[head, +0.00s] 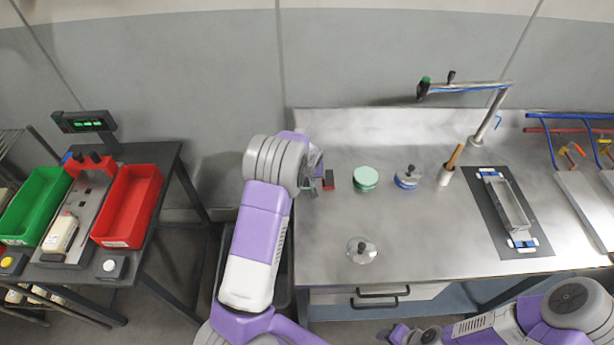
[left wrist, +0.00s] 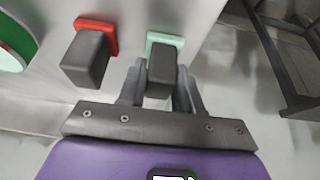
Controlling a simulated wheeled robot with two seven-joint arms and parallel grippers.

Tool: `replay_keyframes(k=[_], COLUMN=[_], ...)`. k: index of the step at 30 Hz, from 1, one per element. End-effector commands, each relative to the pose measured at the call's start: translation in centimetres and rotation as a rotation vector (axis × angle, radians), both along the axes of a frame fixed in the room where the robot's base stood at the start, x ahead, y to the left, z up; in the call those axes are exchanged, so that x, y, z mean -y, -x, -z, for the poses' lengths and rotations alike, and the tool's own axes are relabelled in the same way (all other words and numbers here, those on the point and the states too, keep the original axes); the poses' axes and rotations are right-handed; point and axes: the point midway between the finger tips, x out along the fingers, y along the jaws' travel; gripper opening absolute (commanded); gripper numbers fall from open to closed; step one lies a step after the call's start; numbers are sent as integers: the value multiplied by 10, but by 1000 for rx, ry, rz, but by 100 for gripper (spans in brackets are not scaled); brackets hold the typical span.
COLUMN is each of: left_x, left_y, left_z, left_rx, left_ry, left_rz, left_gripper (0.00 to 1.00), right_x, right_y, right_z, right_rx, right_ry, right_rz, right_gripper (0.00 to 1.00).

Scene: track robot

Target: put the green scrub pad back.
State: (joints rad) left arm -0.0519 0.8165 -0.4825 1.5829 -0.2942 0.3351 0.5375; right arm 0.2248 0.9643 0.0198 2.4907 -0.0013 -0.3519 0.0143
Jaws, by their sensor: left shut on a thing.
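The green scrub pad (left wrist: 165,40) is a small pale green square with a dark block handle, seen in the left wrist view. My left gripper (left wrist: 160,85) is shut on that dark handle, with one finger on each side. In the head view my left gripper (head: 314,168) is at the left end of the steel worktop, and the green pad cannot be made out there. A red pad (left wrist: 97,28) with a similar dark handle is beside it, apart from the gripper; it also shows in the head view (head: 329,180). Whether the green pad touches the worktop cannot be told.
A mint-green round tub (head: 365,179), a blue-rimmed item (head: 407,178) and a glass lid (head: 362,251) stand on the steel worktop (head: 330,250). A tray (head: 509,205) lies on a dark mat to the right. Red (head: 128,206) and green (head: 30,206) bins stand on the left table.

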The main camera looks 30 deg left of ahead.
Motion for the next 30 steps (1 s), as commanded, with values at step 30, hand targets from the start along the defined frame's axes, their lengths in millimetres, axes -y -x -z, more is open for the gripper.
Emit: replay_keyframes(k=[30], left_x=[19], left_y=[29], left_z=[-87], left_rx=[3], left_ry=[1], left_rz=[3], left_gripper=[59], right_x=[0], right_y=[0], right_z=[-10], right_rx=[0], right_ry=[0], right_rz=[0], right_gripper=[43])
